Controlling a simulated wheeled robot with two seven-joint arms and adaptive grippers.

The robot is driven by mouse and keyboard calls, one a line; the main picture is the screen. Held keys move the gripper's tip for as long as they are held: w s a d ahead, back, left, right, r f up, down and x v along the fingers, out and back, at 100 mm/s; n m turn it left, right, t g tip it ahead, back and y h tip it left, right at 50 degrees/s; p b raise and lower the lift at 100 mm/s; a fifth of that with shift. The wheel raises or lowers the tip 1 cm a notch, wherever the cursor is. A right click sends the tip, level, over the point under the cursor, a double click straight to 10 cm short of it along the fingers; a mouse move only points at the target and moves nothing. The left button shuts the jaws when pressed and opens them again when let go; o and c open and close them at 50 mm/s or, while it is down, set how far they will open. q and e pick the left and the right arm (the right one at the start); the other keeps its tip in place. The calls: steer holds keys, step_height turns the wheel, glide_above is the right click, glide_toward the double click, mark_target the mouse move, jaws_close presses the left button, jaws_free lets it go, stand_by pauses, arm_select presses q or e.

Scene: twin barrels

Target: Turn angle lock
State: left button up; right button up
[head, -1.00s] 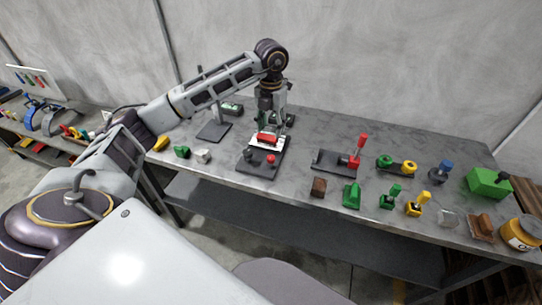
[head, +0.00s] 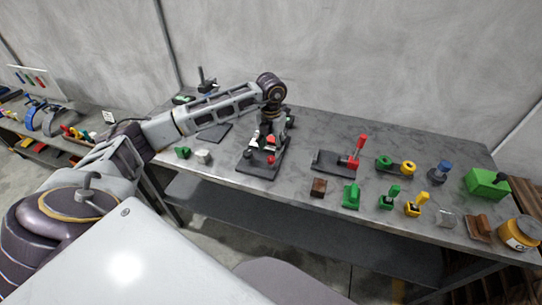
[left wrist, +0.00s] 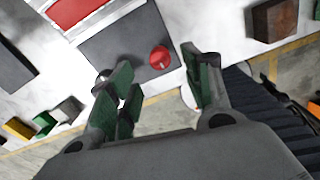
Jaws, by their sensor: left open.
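A fixture with a dark base plate (head: 262,171) stands on the table, under my left arm's end. It carries a red knob (head: 271,160), a darker knob (head: 249,154) and a red block on a white plate, which my gripper partly covers. My left gripper (head: 271,133) is open above the fixture. In the left wrist view its green-padded fingers (left wrist: 158,85) are spread, with the red knob (left wrist: 160,57) beyond the gap between them and a silvery knob (left wrist: 101,79) partly behind the left-hand finger. I cannot tell which part is the angle lock. My right gripper is not in view.
To the right stand a dark base with a red lever (head: 355,155), green and yellow parts (head: 417,203), a brown block (head: 319,187) and a green box (head: 487,182). A small green part (head: 183,152) and a white cylinder (head: 203,156) stand to the left.

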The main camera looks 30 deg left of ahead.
mark_target(271, 158)
arm_select(q)
steer(key=shift+f, duration=2.65)
steer(key=c, duration=1.1)
steer(key=shift+o, duration=0.2)
